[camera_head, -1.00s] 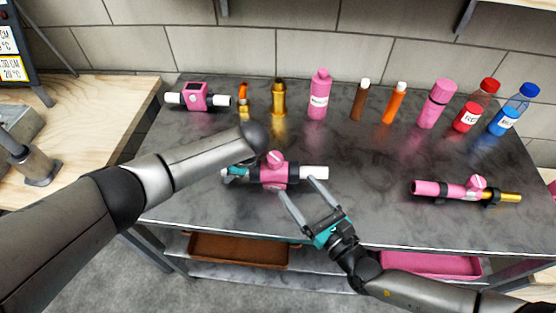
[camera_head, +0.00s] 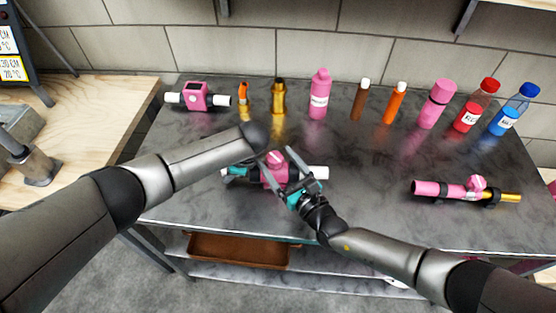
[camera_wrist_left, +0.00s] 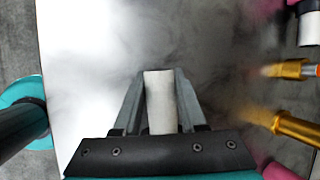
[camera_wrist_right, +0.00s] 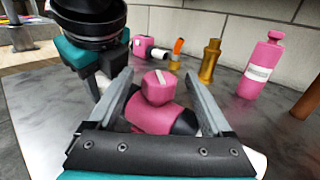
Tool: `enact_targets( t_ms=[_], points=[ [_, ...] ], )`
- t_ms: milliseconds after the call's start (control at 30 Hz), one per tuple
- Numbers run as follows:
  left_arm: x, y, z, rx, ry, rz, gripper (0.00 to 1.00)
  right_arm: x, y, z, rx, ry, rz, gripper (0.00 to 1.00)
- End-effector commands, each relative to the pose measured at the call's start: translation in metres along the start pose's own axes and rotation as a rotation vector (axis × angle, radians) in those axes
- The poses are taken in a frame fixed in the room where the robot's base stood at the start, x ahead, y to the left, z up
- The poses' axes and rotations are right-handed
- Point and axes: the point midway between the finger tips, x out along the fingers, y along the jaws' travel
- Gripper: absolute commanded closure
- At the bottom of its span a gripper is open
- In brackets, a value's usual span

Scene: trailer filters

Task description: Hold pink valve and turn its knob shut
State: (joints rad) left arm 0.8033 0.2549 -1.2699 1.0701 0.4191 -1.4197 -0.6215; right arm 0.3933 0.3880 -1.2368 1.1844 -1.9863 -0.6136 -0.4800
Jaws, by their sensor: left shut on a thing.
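The pink valve (camera_head: 270,180) lies near the front middle of the dark table, with white pipe ends and a round pink knob (camera_wrist_right: 157,88) with a white stripe on top. My left gripper (camera_wrist_left: 160,75) is shut on the valve's white pipe end (camera_wrist_left: 160,105); in the head view my left arm hides most of this gripper. My right gripper (camera_head: 279,156) is open at the valve, its fingers on either side of the knob. In the right wrist view the knob shows between the fingers, with gaps on both sides.
Behind stand a pink part with white pipe ends (camera_head: 197,97), a gold fitting (camera_head: 279,97), a pink bottle (camera_head: 319,95), and red (camera_head: 474,107) and blue (camera_head: 513,110) bottles. A pink pipe piece with gold end (camera_head: 448,188) lies right. The table between is clear.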

Motion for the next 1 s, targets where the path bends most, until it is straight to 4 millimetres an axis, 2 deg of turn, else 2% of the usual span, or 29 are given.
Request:
enact_targets(
  t_ms=[67, 733, 1000],
  points=[
    [-0.0002, -0.0004, 0.0, -0.001, 0.0, -0.001, 1.0, -0.0001, -0.0002, 0.0001, 0.0, 0.0, 0.0, 0.25],
    [-0.0002, -0.0003, 0.0001, -0.001, 0.0, -0.001, 1.0, -0.0004, -0.0006, 0.0, 0.0, 0.0, -0.001, 1.0],
    [-0.0001, -0.0003, 0.0002, -0.001, 0.0, 0.0, 1.0, -0.0001, 0.0011, 0.0003, 0.003, -0.003, -0.029, 1.0]
  ],
)
